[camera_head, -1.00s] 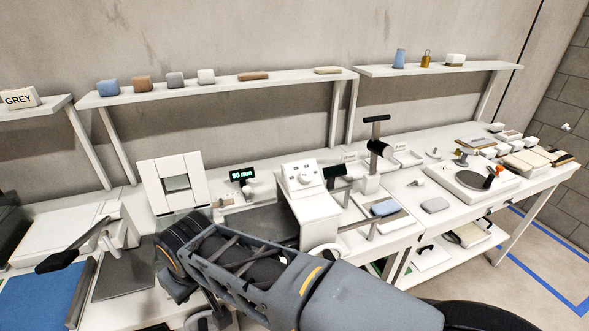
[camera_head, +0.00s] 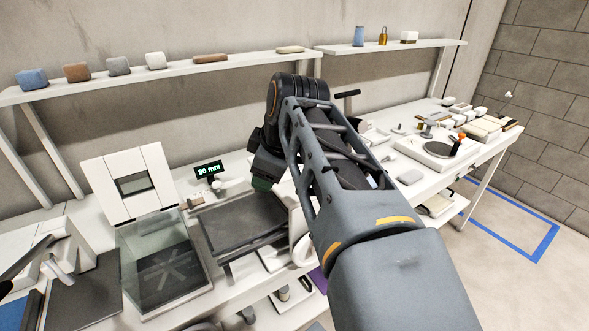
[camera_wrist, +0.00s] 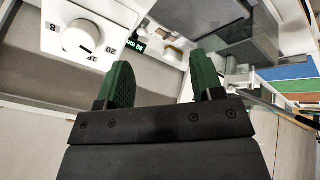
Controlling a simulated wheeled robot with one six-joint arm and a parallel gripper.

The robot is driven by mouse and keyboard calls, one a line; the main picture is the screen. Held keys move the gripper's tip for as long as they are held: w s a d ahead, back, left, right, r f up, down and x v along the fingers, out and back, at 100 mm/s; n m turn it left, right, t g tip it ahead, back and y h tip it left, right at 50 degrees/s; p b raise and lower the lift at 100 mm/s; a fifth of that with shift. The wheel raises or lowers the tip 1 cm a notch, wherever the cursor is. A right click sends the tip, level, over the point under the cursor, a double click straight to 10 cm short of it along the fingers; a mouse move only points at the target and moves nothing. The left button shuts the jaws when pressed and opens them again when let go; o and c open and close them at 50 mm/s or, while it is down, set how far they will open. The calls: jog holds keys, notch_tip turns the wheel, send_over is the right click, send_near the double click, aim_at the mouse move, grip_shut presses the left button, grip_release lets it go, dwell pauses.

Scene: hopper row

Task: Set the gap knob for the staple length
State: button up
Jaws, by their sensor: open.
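A white round knob (camera_wrist: 80,37) with a short dark mark on its rim sits on a white panel (camera_wrist: 52,14) in the wrist view. The knob lies to the left of and beyond the fingertips, untouched. In the head view my arm hides the knob, and only a green finger (camera_head: 261,184) shows.
A dark flat bed (camera_head: 240,222) lies below the display. A white frame with a window (camera_head: 134,184) and a glass plate stand to its left. Shelves with small blocks (camera_head: 118,66) run along the wall. A turntable-like plate (camera_head: 438,149) is on the right bench.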

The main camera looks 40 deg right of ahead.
jog(key=s+d+r+n+t+h+b, duration=0.1)
jog(key=s+d+r+n+t+b, duration=0.1)
jog(key=s+d+r+n+b, duration=0.45)
jog(key=w+f, duration=0.2)
jog(key=w, duration=0.1)
jog(key=w+d+f+n, duration=0.1)
jog(key=w+f, duration=0.2)
jog(key=w+f+n, duration=0.1)
jog(key=w+f, duration=0.2)
jog(key=w, duration=0.1)
jog(key=shift+d, duration=0.35)
jog(key=shift+c, duration=0.3)
jog(key=c, duration=0.9)
jog(key=shift+o, duration=0.2)
